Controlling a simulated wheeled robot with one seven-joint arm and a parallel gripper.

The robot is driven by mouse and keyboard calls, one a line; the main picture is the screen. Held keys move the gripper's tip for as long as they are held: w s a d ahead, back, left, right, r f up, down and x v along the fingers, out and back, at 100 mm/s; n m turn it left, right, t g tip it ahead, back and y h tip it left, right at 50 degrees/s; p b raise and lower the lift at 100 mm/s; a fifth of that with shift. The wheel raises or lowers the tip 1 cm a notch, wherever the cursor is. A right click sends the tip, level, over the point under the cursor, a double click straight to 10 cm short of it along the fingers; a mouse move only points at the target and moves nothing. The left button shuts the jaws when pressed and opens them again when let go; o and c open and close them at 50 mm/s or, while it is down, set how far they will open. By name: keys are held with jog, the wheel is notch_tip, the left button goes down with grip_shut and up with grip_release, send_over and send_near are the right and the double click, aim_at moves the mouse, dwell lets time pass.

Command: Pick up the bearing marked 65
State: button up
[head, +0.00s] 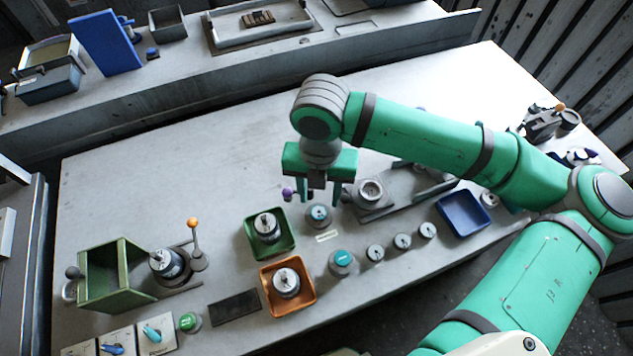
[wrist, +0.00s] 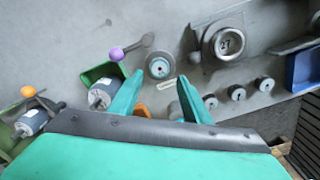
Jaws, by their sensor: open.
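Three small round grey parts that look like bearings stand in a row on the table: a left one (head: 375,252), a middle one (head: 402,241) and a right one (head: 427,230). They also show in the wrist view as left (wrist: 210,101), middle (wrist: 237,93) and right (wrist: 264,83). Their marks are too small to read, so I cannot tell which is 65. My gripper (head: 321,193) is open and empty above the table, up and left of the row. Its two fingers (wrist: 160,80) point toward a teal-centred round part (wrist: 160,67).
A second teal-topped part (head: 343,262) stands left of the row. Green (head: 252,244), orange (head: 266,302) and blue (head: 462,230) trays surround this area. The table's upper left is clear.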

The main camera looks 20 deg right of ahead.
aim_at(319, 212)
jog(key=shift+f, duration=3.2)
jog(key=c, duration=1)
jog(key=shift+r, duration=0.1)
jog(key=shift+c, duration=0.2)
jog(key=shift+r, duration=2.9)
jog(key=shift+s+r, duration=0.1)
